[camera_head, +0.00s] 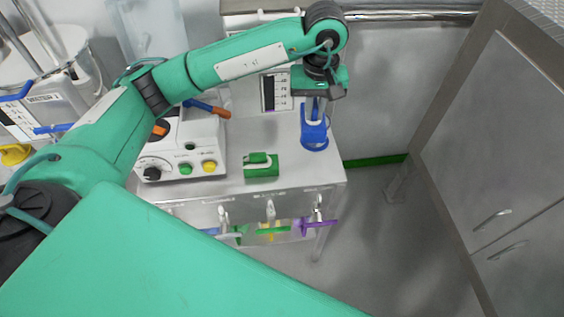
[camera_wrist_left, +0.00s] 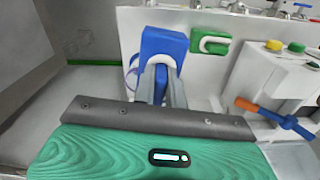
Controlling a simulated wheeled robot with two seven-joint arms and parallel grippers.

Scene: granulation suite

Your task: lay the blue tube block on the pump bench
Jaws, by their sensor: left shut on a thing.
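The blue tube block (camera_head: 314,136) is at the right end of the pump bench (camera_head: 225,177) in the head view. My left gripper (camera_head: 315,112) comes down on it from above and is shut on it. In the left wrist view the blue tube block (camera_wrist_left: 165,45) shows between the fingers of my left gripper (camera_wrist_left: 162,85), with a pale curved tube piece on its face. Whether its underside touches the bench top is hard to tell. My right gripper is not in view.
A green tube block (camera_head: 261,166) sits on the bench, left of the blue one. A white pump unit (camera_head: 183,150) with coloured knobs stands further left. A blue tool with an orange end (camera_head: 207,108) lies behind. Coloured items hang below the front edge.

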